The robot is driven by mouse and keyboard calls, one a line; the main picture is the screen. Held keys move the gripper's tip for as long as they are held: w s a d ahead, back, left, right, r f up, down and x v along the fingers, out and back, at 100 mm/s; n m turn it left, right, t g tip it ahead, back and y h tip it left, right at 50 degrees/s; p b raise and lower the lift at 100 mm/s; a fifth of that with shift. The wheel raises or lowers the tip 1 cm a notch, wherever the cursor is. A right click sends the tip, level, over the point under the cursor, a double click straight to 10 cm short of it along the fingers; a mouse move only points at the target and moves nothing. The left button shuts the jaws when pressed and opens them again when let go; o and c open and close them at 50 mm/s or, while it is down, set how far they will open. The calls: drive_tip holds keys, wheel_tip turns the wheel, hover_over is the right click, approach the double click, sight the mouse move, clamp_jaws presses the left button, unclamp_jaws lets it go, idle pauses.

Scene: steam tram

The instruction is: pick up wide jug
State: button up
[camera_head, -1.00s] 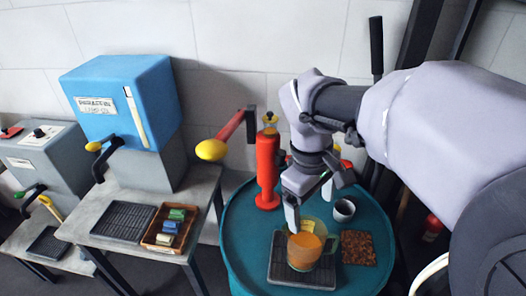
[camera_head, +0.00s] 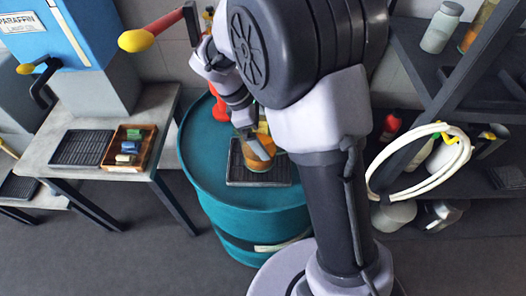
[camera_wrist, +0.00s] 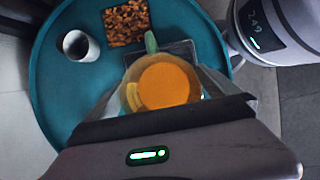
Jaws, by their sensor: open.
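The wide jug (camera_head: 259,152) is a clear vessel holding orange liquid, with a green handle seen in the wrist view (camera_wrist: 165,84). It stands on a dark ribbed tray (camera_head: 268,173) on top of the teal drum (camera_head: 212,148). My gripper (camera_head: 250,140) is low at the jug. In the wrist view its two fingers are apart, one on each side of the jug, and the green handle points away from my wrist. The near side of the jug is hidden by my gripper body. I cannot tell if the fingers touch it.
A white cup (camera_wrist: 80,46) with dark contents and a brown granular square mat (camera_wrist: 126,22) are on the drum top. A red bottle (camera_head: 219,108) stands at its back left. A bench (camera_head: 130,90) is left; shelves (camera_head: 470,60) and a white hose (camera_head: 420,165) are right.

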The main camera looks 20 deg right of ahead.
sight(268, 140)
drive_tip(key=b+x, duration=0.1)
drive_tip(key=x, duration=0.2)
drive_tip(key=shift+f, duration=0.35)
drive_tip(key=shift+r, duration=0.15)
drive_tip(key=c, duration=1.3)
